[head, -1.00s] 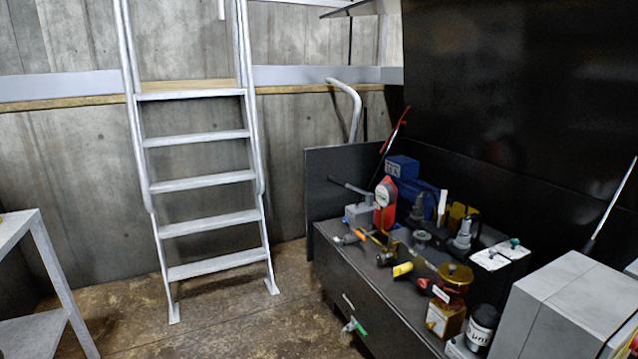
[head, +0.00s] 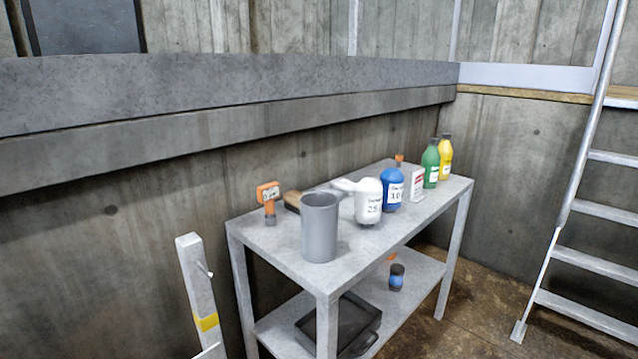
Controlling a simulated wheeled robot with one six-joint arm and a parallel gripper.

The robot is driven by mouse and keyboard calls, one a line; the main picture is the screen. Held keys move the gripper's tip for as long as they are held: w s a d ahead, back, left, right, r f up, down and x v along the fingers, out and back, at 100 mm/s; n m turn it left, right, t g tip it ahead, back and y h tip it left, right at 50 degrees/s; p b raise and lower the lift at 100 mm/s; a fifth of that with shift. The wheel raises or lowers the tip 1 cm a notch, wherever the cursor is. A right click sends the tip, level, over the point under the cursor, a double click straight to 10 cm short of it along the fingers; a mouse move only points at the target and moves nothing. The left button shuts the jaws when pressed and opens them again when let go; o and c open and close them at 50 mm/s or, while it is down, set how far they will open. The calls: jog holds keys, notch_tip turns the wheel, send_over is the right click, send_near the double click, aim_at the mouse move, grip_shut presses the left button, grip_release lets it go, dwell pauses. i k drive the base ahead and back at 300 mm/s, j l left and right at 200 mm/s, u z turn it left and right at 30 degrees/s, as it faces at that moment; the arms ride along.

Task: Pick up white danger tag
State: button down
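A small white upright card with red print (head: 417,184) stands on the grey table (head: 282,255), between the blue bottle (head: 392,190) and the green bottle (head: 431,165). It may be the white danger tag, but its print is too small to read. My gripper is not in view.
The table also holds a grey cylinder (head: 319,228), a white jug (head: 368,202), an orange-topped item (head: 269,200) and a yellow bottle (head: 445,158). A black tray (head: 345,328) sits on the lower shelf. A ladder (head: 572,200) stands right; a post (head: 198,285) stands left.

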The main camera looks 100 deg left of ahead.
aim_at(416, 197)
jog(key=u, duration=2.55)
jog(key=i+l+u, duration=0.1)
jog(key=i+l, duration=0.5)
